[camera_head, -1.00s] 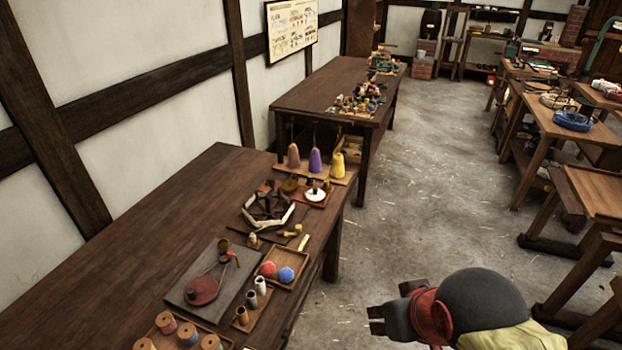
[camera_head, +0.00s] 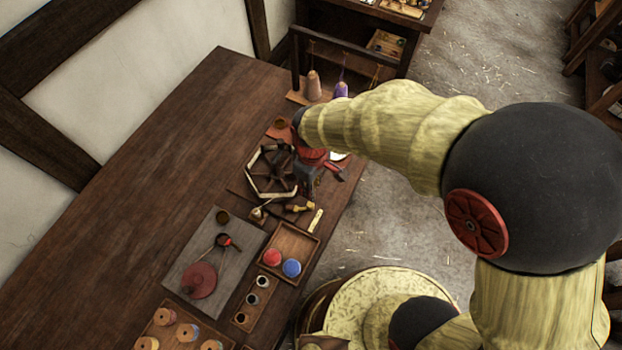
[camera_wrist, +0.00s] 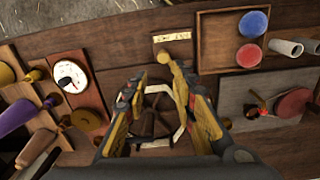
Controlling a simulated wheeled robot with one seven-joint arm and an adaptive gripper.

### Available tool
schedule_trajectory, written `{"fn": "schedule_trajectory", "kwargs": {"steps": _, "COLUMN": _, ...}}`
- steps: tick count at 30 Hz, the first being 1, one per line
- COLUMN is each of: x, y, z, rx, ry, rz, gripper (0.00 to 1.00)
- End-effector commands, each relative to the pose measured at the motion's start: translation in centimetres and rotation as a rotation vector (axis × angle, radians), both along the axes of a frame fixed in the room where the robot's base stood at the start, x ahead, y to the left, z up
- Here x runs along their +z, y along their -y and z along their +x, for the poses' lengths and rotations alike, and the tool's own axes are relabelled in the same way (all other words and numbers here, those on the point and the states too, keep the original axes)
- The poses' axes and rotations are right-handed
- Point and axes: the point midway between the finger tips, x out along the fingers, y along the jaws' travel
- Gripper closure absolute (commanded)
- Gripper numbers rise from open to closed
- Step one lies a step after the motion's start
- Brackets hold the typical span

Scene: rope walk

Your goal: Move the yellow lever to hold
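The yellow lever (camera_head: 298,208) lies low at the front edge of the dark wooden bench, next to a small pale label plate (camera_head: 316,219). In the wrist view its round yellow end (camera_wrist: 162,56) shows just beyond my fingertips, below the label plate (camera_wrist: 175,37). The writing on the plate is too small to read. My gripper (camera_wrist: 156,80) is open and empty, its two yellow-and-black fingers apart. In the head view my gripper (camera_head: 318,178) is above the bench between the hexagonal winder and the lever, partly hidden by my arm.
The hexagonal winder (camera_head: 268,172) stands left of my gripper and shows below the fingers in the wrist view. A white dial (camera_wrist: 69,76) and coloured cones (camera_wrist: 15,117) are at the left. The bench's back is clear.

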Motion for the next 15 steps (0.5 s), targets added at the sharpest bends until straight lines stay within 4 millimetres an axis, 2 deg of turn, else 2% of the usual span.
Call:
{"fn": "schedule_trajectory", "kwargs": {"steps": 8, "x": -2.0, "y": -0.4, "z": -0.3, "rx": 0.022, "ry": -0.009, "rz": -0.006, "gripper": 0.73}}
{"fn": "schedule_trajectory", "kwargs": {"steps": 15, "x": -4.7, "y": -0.3, "z": -0.3, "rx": 0.02, "ry": -0.008, "rz": -0.005, "gripper": 0.73}}
